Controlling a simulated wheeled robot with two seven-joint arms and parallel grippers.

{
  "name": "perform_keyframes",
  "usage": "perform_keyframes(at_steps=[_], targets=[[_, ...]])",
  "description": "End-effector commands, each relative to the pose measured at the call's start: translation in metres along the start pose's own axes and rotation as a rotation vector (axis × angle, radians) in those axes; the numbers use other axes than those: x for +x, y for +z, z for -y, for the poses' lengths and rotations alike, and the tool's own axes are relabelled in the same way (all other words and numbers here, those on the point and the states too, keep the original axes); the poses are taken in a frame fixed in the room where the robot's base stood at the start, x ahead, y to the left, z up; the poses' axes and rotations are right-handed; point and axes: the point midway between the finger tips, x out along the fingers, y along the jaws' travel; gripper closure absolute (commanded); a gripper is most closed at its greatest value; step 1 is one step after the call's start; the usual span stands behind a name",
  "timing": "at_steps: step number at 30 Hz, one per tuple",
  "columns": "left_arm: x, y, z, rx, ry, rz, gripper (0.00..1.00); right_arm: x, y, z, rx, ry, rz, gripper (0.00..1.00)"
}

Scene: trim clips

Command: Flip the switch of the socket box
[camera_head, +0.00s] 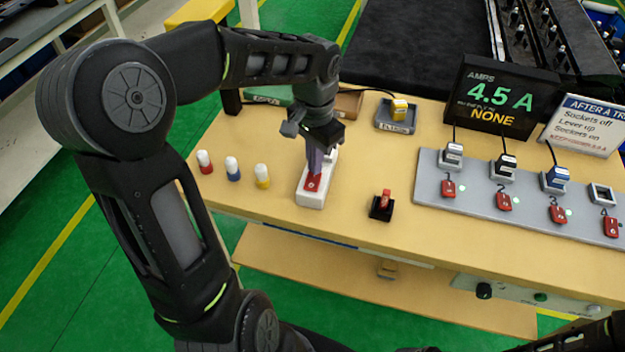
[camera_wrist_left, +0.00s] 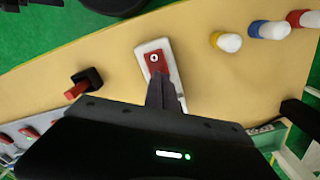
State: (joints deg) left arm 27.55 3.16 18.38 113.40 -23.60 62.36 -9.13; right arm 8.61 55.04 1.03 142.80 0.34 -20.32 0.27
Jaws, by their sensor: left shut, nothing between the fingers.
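The socket box (camera_head: 311,199) is a white block lying on the wooden table, with a red rocker switch (camera_head: 313,182) marked with a white circle near its front end. In the left wrist view the box (camera_wrist_left: 146,47) and its red switch (camera_wrist_left: 157,62) also show. My left gripper (camera_head: 317,168) points down over the box with its fingers together and empty. Its fingertips (camera_wrist_left: 160,80) are at the switch; I cannot tell whether they touch it. The fingers hide part of the switch and the box's far part. My right gripper does not show.
Red, blue and yellow capped pegs (camera_head: 232,169) stand left of the box. A red lever on a black base (camera_head: 382,205) is to its right. A grey panel (camera_head: 480,200) holds several plugs and red switches. A display (camera_head: 495,95) reads 4.5 A, NONE.

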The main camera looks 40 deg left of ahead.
Motion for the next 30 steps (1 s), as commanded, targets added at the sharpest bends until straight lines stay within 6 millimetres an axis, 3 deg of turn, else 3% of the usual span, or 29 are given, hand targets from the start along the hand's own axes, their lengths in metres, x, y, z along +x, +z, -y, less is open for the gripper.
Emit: perform_keyframes(at_steps=[30], targets=[[0.010,0.000,0.000,0.000,0.001,0.002,1.00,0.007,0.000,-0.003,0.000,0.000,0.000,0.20]])
